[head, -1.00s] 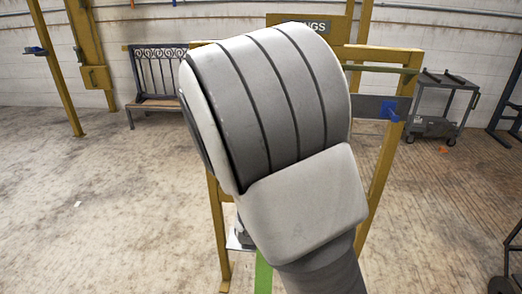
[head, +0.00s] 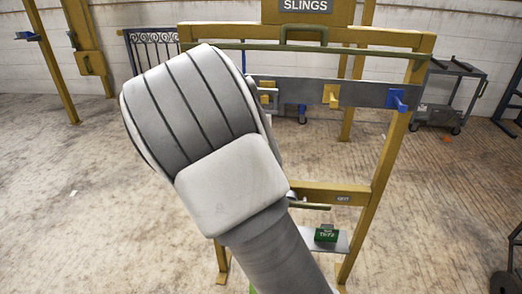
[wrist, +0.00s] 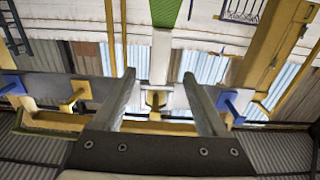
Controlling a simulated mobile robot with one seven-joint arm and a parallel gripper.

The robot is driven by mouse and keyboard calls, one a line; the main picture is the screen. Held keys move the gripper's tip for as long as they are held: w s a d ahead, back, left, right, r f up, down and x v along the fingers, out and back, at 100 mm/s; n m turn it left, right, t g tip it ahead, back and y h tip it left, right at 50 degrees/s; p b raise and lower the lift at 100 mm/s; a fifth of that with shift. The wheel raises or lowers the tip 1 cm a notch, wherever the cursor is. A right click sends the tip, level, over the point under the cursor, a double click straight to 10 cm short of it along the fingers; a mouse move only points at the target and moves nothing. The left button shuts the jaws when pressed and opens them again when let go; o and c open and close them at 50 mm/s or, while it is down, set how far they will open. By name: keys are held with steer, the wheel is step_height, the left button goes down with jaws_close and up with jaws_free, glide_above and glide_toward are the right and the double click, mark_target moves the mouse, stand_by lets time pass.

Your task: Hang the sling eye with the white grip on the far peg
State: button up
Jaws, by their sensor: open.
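My gripper (wrist: 159,76) is open in the wrist view, its two fingers apart. A pale, whitish piece, seemingly the white grip (wrist: 160,55), shows between the fingertips, with a green sling strap (wrist: 166,12) running from it to the top edge. I cannot tell whether it touches a peg. A yellow peg (wrist: 155,100) lies behind the finger gap, with another yellow peg (wrist: 74,96) and a blue peg (wrist: 13,85) to its left. In the head view, a yellow peg (head: 331,95) and a blue peg (head: 398,98) stand on the rail; my arm hides the gripper.
A yellow frame (head: 384,150) carries the grey peg rail (head: 363,94), a green bar (head: 365,50) and a SLINGS sign (head: 306,6). A green box (head: 326,233) sits on a low shelf. A cart (head: 446,90) stands behind right.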

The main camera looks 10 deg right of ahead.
steer(key=shift+b+x, duration=0.7)
steer(key=shift+x, duration=3.6)
jaws_close()
steer(key=shift+r, duration=0.15)
steer(key=shift+r+p, duration=0.4)
steer(key=shift+r, duration=0.2)
